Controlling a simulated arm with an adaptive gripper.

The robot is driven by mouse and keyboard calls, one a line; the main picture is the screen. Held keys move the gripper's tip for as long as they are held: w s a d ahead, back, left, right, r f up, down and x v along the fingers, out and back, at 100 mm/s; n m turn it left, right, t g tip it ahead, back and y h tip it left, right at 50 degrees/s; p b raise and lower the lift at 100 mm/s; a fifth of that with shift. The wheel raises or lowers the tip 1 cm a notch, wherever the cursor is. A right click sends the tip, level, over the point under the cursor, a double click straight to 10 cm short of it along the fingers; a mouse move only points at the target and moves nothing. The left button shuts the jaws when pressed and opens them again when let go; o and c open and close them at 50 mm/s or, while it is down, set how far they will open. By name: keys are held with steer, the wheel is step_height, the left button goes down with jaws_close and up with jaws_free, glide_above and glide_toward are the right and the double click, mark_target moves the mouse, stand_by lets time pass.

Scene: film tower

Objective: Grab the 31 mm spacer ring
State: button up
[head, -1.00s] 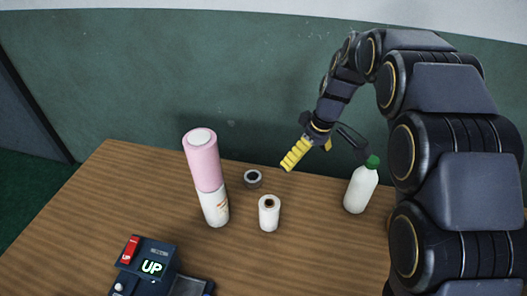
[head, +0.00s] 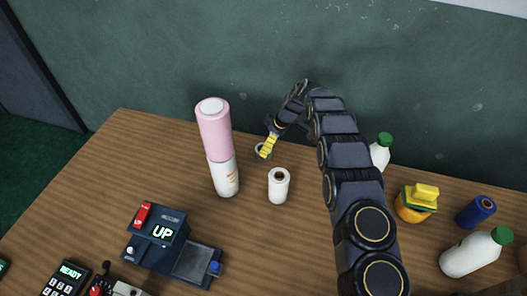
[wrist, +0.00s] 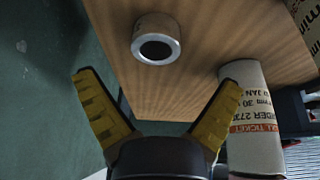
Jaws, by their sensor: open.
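The spacer ring is a small grey ring with a dark hole. In the wrist view the ring (wrist: 160,24) rests on the wooden table, beyond my fingertips and roughly centred between them. In the head view the ring (head: 259,147) is partly hidden behind a yellow finger. My gripper (head: 265,152) reaches down over it from the back right. In the wrist view my gripper (wrist: 158,82) shows two yellow fingers spread wide, with nothing between them. I cannot tell the exact gap between the fingertips and the ring.
A short white roll (head: 279,187) stands close in front of the ring. A tall pink and white stack (head: 215,135) stands to its left. A blue device (head: 160,228) showing "UP" is at front left. Bottles, a yellow-topped item (head: 417,203) and a blue cylinder (head: 476,211) lie right.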

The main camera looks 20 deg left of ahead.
mark_target(258, 148)
steer(key=shift+w+x, duration=0.15)
steer(key=shift+x, duration=1.1)
steer(key=shift+w+x, duration=0.15)
steer(key=shift+x, duration=1.1)
steer(key=shift+d, duration=0.2)
steer(key=c, duration=1.2)
